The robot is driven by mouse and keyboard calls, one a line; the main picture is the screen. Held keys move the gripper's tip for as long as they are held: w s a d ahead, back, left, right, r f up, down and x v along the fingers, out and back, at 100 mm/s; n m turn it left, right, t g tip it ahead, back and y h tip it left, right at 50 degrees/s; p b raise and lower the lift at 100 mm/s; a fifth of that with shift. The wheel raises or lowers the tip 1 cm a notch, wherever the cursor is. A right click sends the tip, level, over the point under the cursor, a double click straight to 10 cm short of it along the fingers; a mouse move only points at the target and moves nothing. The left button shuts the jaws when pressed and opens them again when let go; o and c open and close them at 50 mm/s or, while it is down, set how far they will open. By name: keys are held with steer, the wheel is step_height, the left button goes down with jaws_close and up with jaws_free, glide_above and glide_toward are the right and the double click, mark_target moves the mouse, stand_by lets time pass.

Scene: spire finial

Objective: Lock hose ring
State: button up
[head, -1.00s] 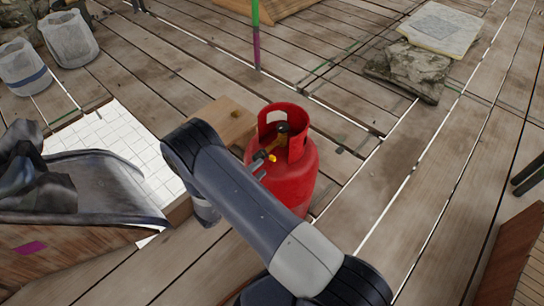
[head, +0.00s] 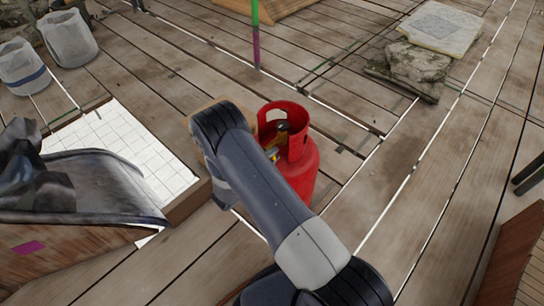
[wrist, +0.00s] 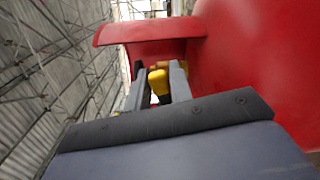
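A red gas cylinder (head: 302,172) stands upright on the plank floor, with a red collar around its top valve. A yellow part (wrist: 158,80), perhaps the hose ring, shows between my finger tips in the wrist view. My gripper (wrist: 159,82) is at the collar opening with its two fingers apart, one on each side of the yellow part. I cannot tell whether they touch it. In the head view, my arm hides most of the gripper and the cylinder's left side. A dark and yellow valve piece (head: 281,131) shows inside the collar.
A white gridded panel (head: 108,140) and a grey trough with dark lumps (head: 90,182) lie to the left. Pale buckets (head: 68,38) stand at the far left. A rock with a slab (head: 418,62) sits at the back right. The planks right of the cylinder are clear.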

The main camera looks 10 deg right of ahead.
jaws_close()
steer(key=shift+f+m, duration=0.2)
steer(key=shift+m, duration=0.1)
steer(key=m+b, duration=0.1)
steer(key=f+m+b, duration=0.1)
steer(key=m+b, duration=0.1)
steer(key=shift+f, duration=0.25)
steer(key=m+b, duration=0.1)
steer(key=f+m+b, duration=0.1)
steer(key=m, duration=0.1)
steer(key=m+b, duration=0.1)
steer(key=shift+w+a+f+m, duration=0.15)
steer(key=shift+w+f+m, duration=0.1)
steer(key=shift+m, duration=0.15)
steer(key=shift+w+a+f+m+b, duration=0.15)
steer(key=shift+m+b, duration=0.3)
steer(key=shift+m, duration=0.3)
steer(key=shift+w+f+m+b, duration=0.15)
steer(key=shift+m+b, duration=0.25)
steer(key=shift+m, duration=0.35)
steer(key=shift+o, duration=1.9)
jaws_free()
